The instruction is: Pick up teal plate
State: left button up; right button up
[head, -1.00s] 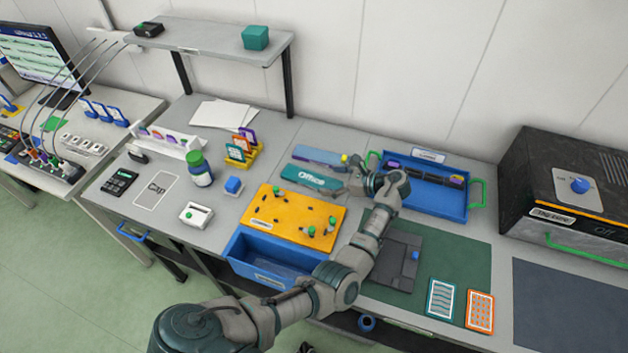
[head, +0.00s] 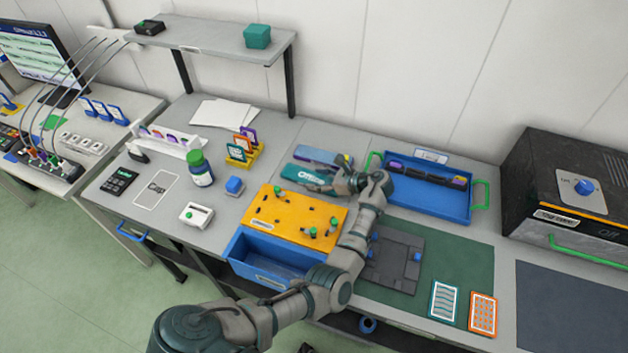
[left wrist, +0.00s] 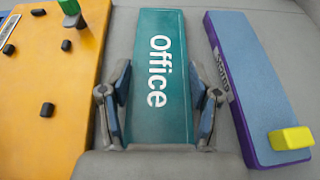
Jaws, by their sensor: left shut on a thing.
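The teal plate (head: 303,173) with the white word "Office" lies on the grey bench top, behind the yellow board. It also shows in the left wrist view (left wrist: 165,60), running lengthwise between the fingers. My left gripper (head: 322,183) is over the near end of the plate and covers part of it in the head view. In the left wrist view its two fingers (left wrist: 161,110) are on either side of the plate, shut on its long edges. I cannot tell whether the plate is lifted. My right gripper is not in view.
A blue and purple plate (left wrist: 257,85) with a yellow block lies close to the right of the teal one. The yellow board (head: 290,215) with small pegs is near. A blue tray (head: 430,207) and a green mat (head: 468,262) are at the right.

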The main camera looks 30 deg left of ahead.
aim_at(318, 180)
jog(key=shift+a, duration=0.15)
pick_arm(q)
jog(key=shift+r, duration=0.3)
notch_tip(318, 180, up, 9)
jog(key=p, duration=0.2)
jog(key=shift+p, duration=0.3)
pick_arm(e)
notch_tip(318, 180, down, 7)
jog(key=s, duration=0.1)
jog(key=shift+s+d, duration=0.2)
